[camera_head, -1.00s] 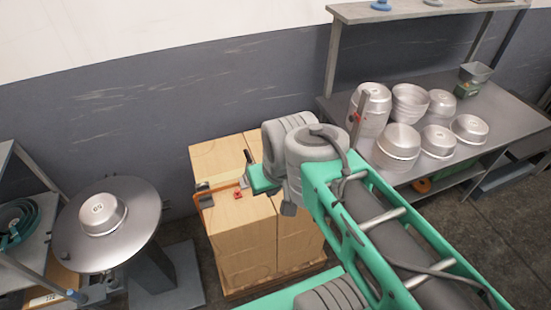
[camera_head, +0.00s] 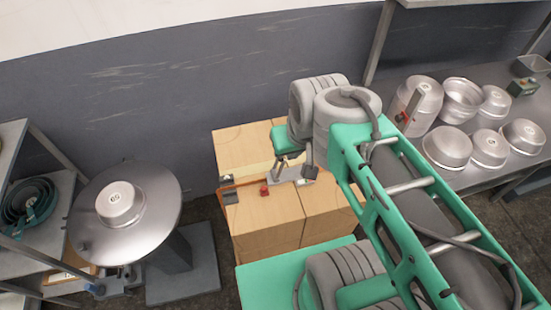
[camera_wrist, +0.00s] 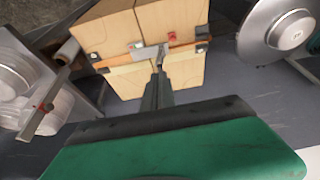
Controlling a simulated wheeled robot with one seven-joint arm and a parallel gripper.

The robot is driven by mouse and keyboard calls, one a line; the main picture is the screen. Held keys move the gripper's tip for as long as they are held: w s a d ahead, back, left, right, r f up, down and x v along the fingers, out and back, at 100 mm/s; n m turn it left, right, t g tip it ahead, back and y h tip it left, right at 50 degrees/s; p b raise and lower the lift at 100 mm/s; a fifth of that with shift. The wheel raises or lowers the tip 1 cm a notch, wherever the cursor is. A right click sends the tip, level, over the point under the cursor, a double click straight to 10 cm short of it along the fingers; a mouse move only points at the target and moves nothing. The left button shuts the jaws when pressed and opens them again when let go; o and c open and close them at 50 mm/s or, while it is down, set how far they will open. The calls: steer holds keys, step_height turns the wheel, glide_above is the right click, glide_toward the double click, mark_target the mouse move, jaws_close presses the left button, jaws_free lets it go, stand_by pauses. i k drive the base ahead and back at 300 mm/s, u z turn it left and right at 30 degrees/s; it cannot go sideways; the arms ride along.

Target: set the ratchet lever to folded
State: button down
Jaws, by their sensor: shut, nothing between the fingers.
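The ratchet (camera_wrist: 147,53) is a grey metal piece on the orange strap (camera_wrist: 113,63) around the cardboard boxes (camera_wrist: 122,32). In the wrist view my gripper (camera_wrist: 159,70) is shut and empty, its tips at the ratchet's grey metal. I cannot tell whether they touch it. In the head view my gripper (camera_head: 277,172) is over the top of the boxes, beside the grey ratchet (camera_head: 292,175), partly covered by my wrist. A small red piece (camera_head: 264,190) lies to its left. The lever's exact angle is not clear.
A wall is behind the boxes.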

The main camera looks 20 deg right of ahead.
mark_target(281, 160)
steer(key=k, duration=0.5)
steer(key=u, duration=2.15)
steer(key=k, duration=0.4)
steer(key=z, duration=0.55)
steer(key=i, duration=0.45)
steer(key=u, duration=0.05)
